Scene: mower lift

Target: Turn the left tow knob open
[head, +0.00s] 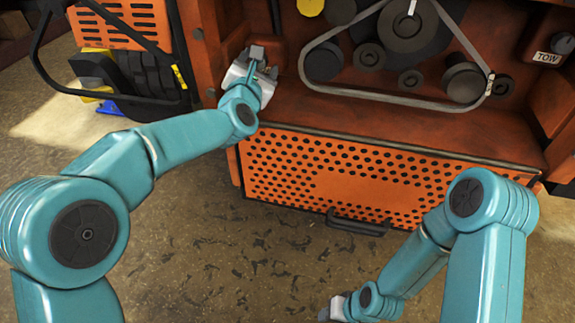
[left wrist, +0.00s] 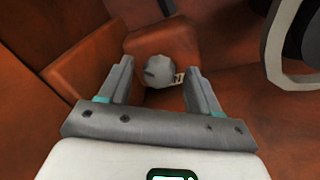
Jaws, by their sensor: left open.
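The left tow knob (left wrist: 160,70) is a grey round knob with a dark slot on its face, seen in the left wrist view against the red-brown housing. A sliver of a white label (left wrist: 179,77) shows at its right, partly covered by a finger. My left gripper (left wrist: 157,85) is open, with the knob showing between its fingers and apart from both. In the head view my left gripper (head: 262,62) reaches into the left corner of the machine bay and hides the knob. My right gripper (head: 332,311) is low at the bottom edge, only partly visible.
A belt (head: 395,97) runs around several dark pulleys right of my left gripper. Another dark knob (head: 563,43) sits above a TOW label (head: 547,58) at the far right. A perforated orange panel (head: 360,180) with a black handle (head: 355,224) is below. Bare floor lies in front.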

